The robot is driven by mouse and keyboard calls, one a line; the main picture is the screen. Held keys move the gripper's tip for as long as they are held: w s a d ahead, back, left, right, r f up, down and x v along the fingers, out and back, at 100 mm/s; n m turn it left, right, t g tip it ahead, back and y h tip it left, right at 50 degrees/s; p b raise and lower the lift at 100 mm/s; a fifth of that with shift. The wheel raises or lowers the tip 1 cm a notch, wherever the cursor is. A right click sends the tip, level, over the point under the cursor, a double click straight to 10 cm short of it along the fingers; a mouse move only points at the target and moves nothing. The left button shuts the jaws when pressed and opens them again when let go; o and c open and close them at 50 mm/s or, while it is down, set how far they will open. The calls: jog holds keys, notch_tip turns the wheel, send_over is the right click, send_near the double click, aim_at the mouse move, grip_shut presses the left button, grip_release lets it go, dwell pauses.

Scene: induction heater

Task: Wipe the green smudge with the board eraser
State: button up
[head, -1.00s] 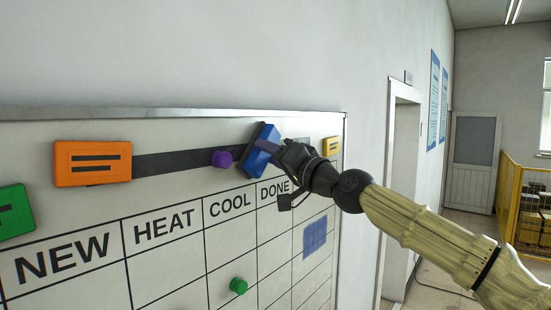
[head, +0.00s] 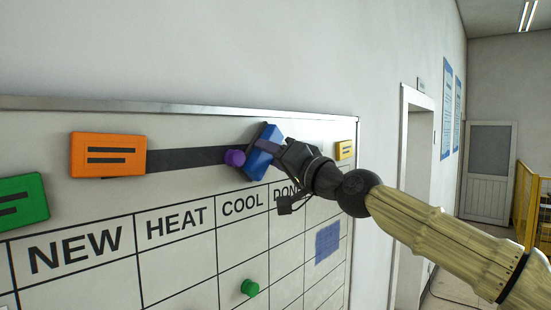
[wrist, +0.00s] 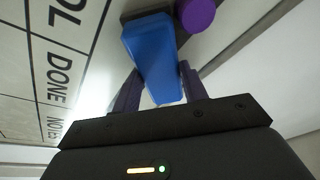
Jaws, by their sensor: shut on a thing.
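My gripper (head: 283,150) is shut on the blue board eraser (head: 263,150) near the top of the whiteboard (head: 190,190). In the wrist view the eraser (wrist: 152,62) sits between the two fingers, its dark pad side toward the board. I cannot tell whether the pad touches the surface. A purple round magnet (head: 235,157) is close beside the eraser on the left; it also shows in the wrist view (wrist: 196,14). A blue smudge-like patch (head: 327,242) is on the grid, lower right of the gripper. I see no green smudge in these views.
A dark strip (head: 190,158) runs behind the magnet. An orange card magnet (head: 107,155), a green card magnet (head: 20,200), a yellow card magnet (head: 345,150) and a green round magnet (head: 250,288) are on the board. A doorway (head: 412,170) is to the right.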

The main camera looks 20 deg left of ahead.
jog(key=shift+r, duration=0.25)
jog(key=shift+w+d+p, duration=0.2)
jog(key=shift+w+d, duration=0.05)
jog(key=shift+w, duration=0.35)
jog(key=shift+w+d+p, duration=0.2)
jog(key=shift+w+d, duration=0.05)
jog(key=shift+w, duration=0.35)
jog(key=shift+w+d+p, duration=0.2)
jog(key=shift+w+d, duration=0.05)
jog(key=shift+w, duration=0.35)
